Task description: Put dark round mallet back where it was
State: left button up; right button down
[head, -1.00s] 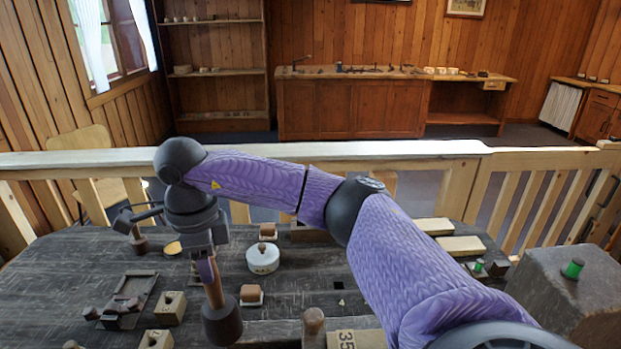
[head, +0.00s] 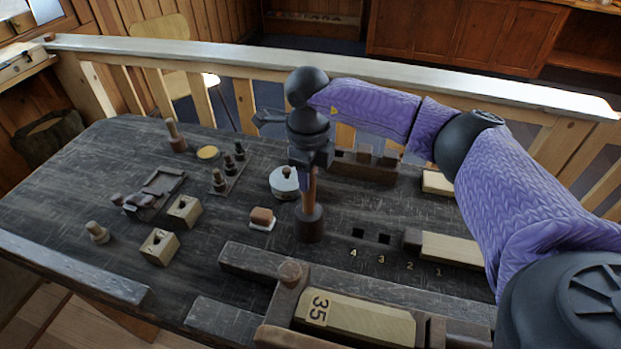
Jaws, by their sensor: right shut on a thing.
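The dark round mallet (head: 309,226) hangs upright with its brown handle up and its dark cylindrical head down. My right gripper (head: 307,176) is shut on the handle from above. The head is at or just above the dark table top (head: 60,200); I cannot tell whether it touches. It is to the right of the white lidded pot (head: 284,184) and the brown-topped block (head: 262,218). My left gripper is not in view.
Square holes (head: 358,233) numbered 4 to 1 lie to the right of the mallet, with a dark peg (head: 412,238) by 2. A vise holding a block marked 35 (head: 360,318) is in front. Wooden blocks (head: 183,210) and a spool rack (head: 228,175) stand left.

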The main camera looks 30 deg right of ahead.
jog(key=shift+f, duration=0.6)
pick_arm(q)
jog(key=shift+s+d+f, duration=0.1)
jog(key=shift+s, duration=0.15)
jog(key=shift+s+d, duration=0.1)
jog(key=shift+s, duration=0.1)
pick_arm(e)
jog(key=shift+c, duration=2)
grip_release()
notch_tip(320, 180, up, 12)
jog(key=shift+r+p, duration=0.15)
jog(key=shift+p, duration=0.85)
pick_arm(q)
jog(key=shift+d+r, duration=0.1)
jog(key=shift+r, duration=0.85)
